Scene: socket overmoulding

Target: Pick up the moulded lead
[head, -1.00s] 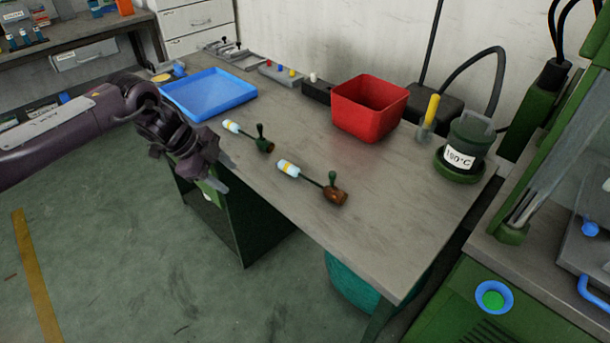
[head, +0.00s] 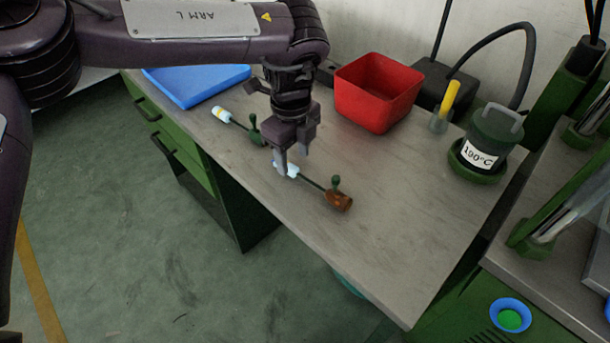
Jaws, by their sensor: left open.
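Two leads lie on the grey bench top. The nearer one, a lead with a brown end (head: 338,201) and a green knob, has a pale blue-white end that is partly hidden behind my left gripper (head: 292,160). The farther one, a lead with a green end (head: 255,132), has a pale end with a yellow band at its upper left. My left gripper points down, open, with its fingertips at the pale end of the nearer lead. I cannot tell whether they touch it. My right gripper is not in view.
A red bin (head: 376,95) stands behind the leads, and a blue tray (head: 196,84) lies at the back left. A dark pot labelled 190°C (head: 485,140) and a yellow-handled tool (head: 445,103) stand at the right. The bench front right is clear.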

